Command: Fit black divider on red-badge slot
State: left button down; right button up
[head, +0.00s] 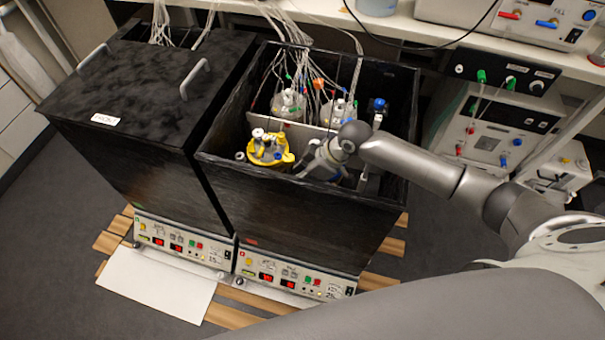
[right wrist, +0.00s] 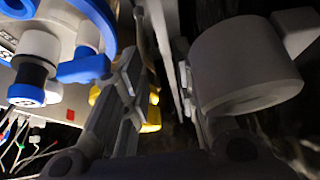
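In the head view the right black box (head: 300,215) is open on top, with a small red mark (head: 250,240) low on its front. I cannot make out a separate black divider. A pale upright panel (head: 312,133) crosses the box between vessels. My right gripper reaches down into the box beside the yellow-topped vessel (head: 268,149), and its fingertips are hidden in the head view. In the right wrist view my right gripper (right wrist: 160,70) has its fingers apart, with a thin pale panel edge (right wrist: 172,45) showing between them. I cannot tell whether they touch it. My left gripper is out of view.
A blue-ringed vessel (right wrist: 85,65) and a grey cylinder (right wrist: 245,65) flank the fingers closely. Tubes and cables (head: 305,70) hang into the open box. The left black box (head: 140,90) has a lid with two handles. Instruments (head: 490,130) stand at right.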

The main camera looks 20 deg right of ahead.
jog(key=v, duration=1.2)
